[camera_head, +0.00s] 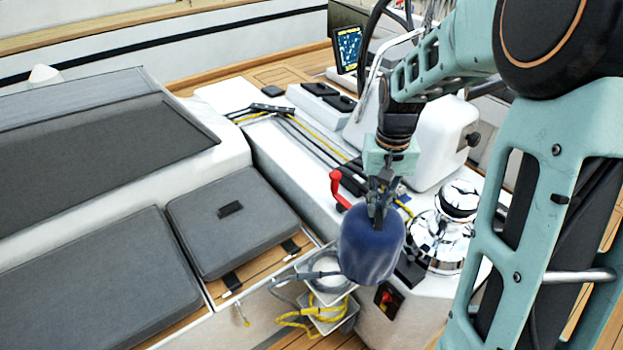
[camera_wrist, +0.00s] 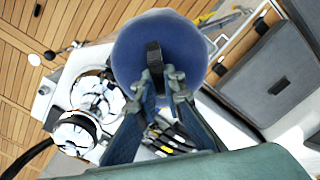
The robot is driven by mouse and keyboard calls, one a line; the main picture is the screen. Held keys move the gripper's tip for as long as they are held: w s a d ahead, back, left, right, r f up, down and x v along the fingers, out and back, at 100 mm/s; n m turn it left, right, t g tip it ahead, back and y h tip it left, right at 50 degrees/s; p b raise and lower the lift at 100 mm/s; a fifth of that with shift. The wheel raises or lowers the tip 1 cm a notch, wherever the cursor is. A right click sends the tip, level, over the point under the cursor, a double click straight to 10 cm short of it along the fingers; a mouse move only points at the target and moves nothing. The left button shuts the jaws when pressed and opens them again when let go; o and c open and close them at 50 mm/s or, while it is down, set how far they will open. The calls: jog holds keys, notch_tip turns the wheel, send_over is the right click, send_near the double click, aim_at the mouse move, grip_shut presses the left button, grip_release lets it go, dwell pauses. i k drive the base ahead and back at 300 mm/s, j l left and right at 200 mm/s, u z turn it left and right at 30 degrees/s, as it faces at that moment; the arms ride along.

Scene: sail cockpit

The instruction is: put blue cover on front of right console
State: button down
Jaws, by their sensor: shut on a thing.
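The blue cover (camera_head: 371,248) is a soft, rounded, dark blue cap. My gripper (camera_head: 378,215) is shut on a dark strap or tab at its top, and the cover hangs below the fingers. In the wrist view the cover (camera_wrist: 160,55) fills the upper middle, with my gripper (camera_wrist: 163,85) closed on the dark tab. The right console (camera_head: 330,185) is the white surface behind and around the cover. Chrome winches (camera_head: 440,235) stand on it, just right of the cover. The cover looks raised above the console's front end; whether it touches anything is unclear.
A red-handled lever (camera_head: 337,187) stands just left of my gripper. Grey seat cushions (camera_head: 232,222) lie left. A white pedestal (camera_head: 432,140) and a display (camera_head: 348,48) stand behind.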

aim_at(306, 191)
jog(key=i+j, duration=0.15)
jog(key=j, duration=0.15)
jog(key=i+j+z, duration=0.1)
jog(key=j, duration=0.25)
jog(key=i+j+z, duration=0.1)
jog(key=j, duration=0.2)
jog(key=i+j, duration=0.15)
jog(key=j, duration=0.2)
